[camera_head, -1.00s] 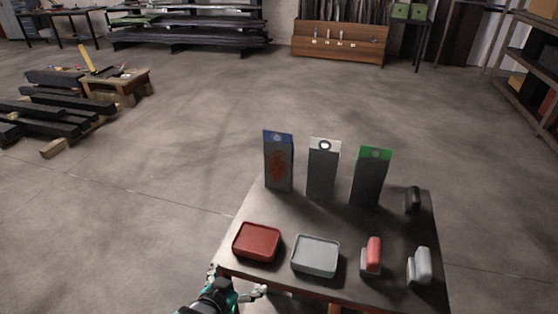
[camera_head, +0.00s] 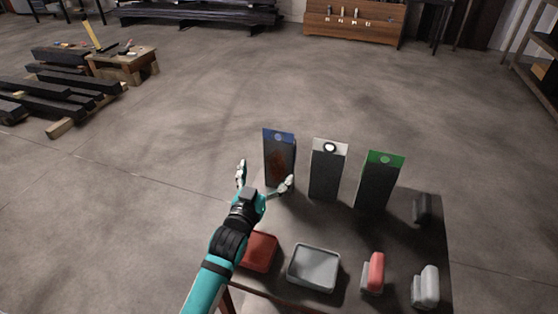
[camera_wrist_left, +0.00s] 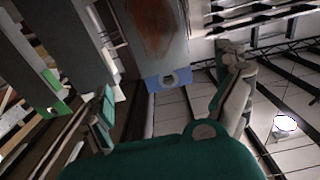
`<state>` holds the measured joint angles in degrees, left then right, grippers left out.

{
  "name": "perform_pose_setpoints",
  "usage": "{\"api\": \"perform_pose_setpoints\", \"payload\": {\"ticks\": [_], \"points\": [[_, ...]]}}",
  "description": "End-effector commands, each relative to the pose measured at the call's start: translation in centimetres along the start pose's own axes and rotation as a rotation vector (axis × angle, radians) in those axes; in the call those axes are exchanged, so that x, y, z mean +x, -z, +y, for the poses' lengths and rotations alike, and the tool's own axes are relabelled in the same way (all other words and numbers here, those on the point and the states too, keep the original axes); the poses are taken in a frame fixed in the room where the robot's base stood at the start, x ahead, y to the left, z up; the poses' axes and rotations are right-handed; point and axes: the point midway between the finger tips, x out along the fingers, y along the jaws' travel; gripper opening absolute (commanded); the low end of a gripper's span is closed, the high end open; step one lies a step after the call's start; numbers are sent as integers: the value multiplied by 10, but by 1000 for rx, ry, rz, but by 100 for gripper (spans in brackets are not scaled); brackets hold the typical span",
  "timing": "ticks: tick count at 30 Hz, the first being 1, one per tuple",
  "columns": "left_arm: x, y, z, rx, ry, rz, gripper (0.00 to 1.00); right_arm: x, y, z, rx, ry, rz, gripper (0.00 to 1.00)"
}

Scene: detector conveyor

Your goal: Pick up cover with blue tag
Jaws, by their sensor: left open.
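The cover with the blue tag (camera_head: 281,157) is a dark upright panel with a rusty brown patch and a blue top strip with a round hole. It stands at the table's back left. In the left wrist view the cover (camera_wrist_left: 155,32) appears upside down, its blue strip between the finger tips. My left gripper (camera_head: 266,175) is open, its fingers spread just in front of the cover, to its left and lower right. No contact is visible. In the left wrist view the gripper (camera_wrist_left: 168,80) is open and empty. My right gripper is not in view.
A white-tagged cover (camera_head: 326,172) and a green-tagged cover (camera_head: 380,182) stand to the right. A red tray (camera_head: 262,250), partly behind my left arm, and a grey tray (camera_head: 314,267) lie in front. Red (camera_head: 374,272) and grey (camera_head: 427,286) handled tools and a dark object (camera_head: 422,209) are at right.

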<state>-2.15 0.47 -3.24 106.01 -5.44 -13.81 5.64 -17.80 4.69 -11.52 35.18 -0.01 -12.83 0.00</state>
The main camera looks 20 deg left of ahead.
Motion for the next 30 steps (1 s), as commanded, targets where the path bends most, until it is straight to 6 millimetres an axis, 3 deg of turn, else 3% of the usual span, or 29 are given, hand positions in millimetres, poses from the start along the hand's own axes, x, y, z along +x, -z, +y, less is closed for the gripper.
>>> {"api": "perform_pose_setpoints", "payload": {"ticks": [6, 13, 21, 30], "points": [[41, 2, 0, 0, 0, 0, 100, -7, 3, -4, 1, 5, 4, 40], [56, 2, 0, 0, 0, -1, 100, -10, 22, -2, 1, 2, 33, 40], [94, 6, 0, 0, 0, -1, 100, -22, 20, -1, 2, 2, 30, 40], [103, 4, 0, 0, 0, -2, 100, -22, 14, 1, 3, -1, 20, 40]]}}
